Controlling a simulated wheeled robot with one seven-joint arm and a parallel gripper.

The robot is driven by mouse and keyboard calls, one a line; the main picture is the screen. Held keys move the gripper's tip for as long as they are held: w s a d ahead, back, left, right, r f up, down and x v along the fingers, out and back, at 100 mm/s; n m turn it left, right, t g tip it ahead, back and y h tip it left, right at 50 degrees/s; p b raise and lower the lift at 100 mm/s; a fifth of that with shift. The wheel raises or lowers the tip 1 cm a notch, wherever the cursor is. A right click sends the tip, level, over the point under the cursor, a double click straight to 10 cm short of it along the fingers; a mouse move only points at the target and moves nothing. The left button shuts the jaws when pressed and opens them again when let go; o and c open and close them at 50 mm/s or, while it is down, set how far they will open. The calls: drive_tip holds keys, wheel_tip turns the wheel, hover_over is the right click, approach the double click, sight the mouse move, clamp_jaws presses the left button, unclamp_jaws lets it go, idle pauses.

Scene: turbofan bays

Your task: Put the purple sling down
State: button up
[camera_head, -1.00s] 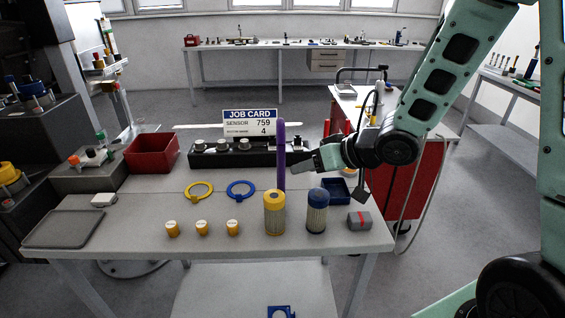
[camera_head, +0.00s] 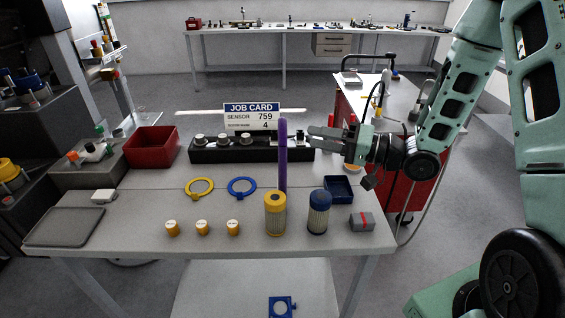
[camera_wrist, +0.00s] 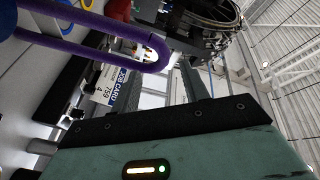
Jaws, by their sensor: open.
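The purple sling (camera_head: 282,158) stands upright as a narrow strip behind the yellow filter (camera_head: 275,213) on the table. In the wrist view it is a long purple loop (camera_wrist: 95,38) with its rounded end near my fingers. My gripper (camera_head: 313,138) is open, just right of the sling's upper part in the head view. A gap shows between them, and the jaws hold nothing that I can see. The sling's lower end is hidden by the yellow filter.
A blue filter (camera_head: 318,212), a blue tray (camera_head: 338,189) and a grey block (camera_head: 361,221) stand at the right. A black rack (camera_head: 235,150) and the job card (camera_head: 251,117) are behind. Blue and yellow rings (camera_head: 241,187) lie mid-table. A red bin (camera_head: 151,147) stands left.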

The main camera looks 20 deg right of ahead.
sight(282, 129)
drive_tip(key=p+x, duration=0.2)
drive_tip(key=x, duration=0.2)
drive_tip(key=p+x, duration=0.2)
drive_tip(key=x, duration=0.3)
drive_tip(key=shift+r, duration=0.25)
drive_tip(key=shift+w+a+f, duration=0.1)
drive_tip(key=shift+w+a, duration=0.05)
clamp_jaws()
